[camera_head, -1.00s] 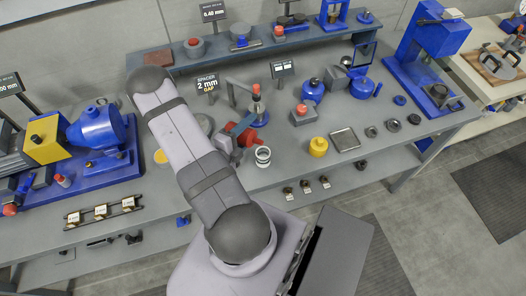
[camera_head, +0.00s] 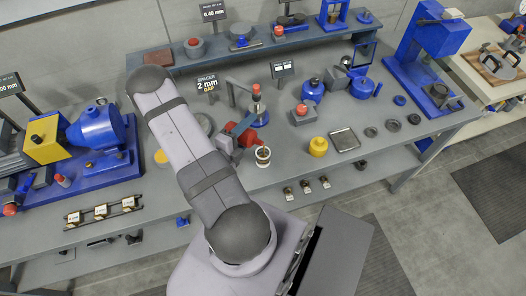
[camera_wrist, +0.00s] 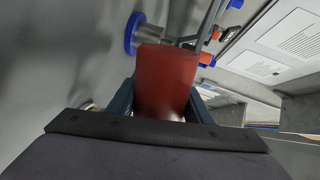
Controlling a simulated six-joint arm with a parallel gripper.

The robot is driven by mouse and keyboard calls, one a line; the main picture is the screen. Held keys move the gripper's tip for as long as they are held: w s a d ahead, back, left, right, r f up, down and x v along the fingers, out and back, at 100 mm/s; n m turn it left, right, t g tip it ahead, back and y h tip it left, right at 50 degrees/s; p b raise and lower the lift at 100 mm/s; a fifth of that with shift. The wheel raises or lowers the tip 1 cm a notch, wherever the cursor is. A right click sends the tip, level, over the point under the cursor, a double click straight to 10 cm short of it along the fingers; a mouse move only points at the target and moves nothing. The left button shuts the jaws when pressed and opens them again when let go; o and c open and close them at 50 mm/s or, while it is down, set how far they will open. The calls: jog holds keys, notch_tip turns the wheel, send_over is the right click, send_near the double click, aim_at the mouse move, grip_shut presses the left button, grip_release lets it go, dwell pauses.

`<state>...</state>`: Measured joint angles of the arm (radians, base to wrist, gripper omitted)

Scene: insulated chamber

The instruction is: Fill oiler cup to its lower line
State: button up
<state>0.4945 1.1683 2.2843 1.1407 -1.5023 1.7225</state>
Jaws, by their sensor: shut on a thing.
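The oiler cup appears to be the small white-rimmed cup (camera_head: 263,152) on the bench's front part, right of my gripper. Brown shows inside it; its lower line and exact level are too small to read. My gripper (camera_head: 238,130) is shut on a red container (camera_head: 248,138), which lies tilted, its right end close to the cup. Whether it touches the rim cannot be told. In the wrist view the red container (camera_wrist: 166,80) fills the space between the blue fingers, and the cup is not visible.
A yellow container (camera_head: 318,147) and a shallow metal tray (camera_head: 345,139) stand right of the cup. A post with a red top (camera_head: 257,100) stands behind. The blue and yellow machine (camera_head: 95,130) is at left. Small items sit on the lower shelf in front.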

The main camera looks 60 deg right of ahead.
dwell(0.9)
jog(key=shift+n, duration=0.3)
jog(key=shift+s+f+n+g, duration=0.1)
jog(key=shift+f+n+g, duration=0.2)
jog(key=shift+f+n, duration=0.2)
jog(key=shift+r+n, duration=0.4)
jog(key=shift+r, duration=0.15)
jog(key=shift+s, duration=0.1)
jog(key=shift+r, duration=0.2)
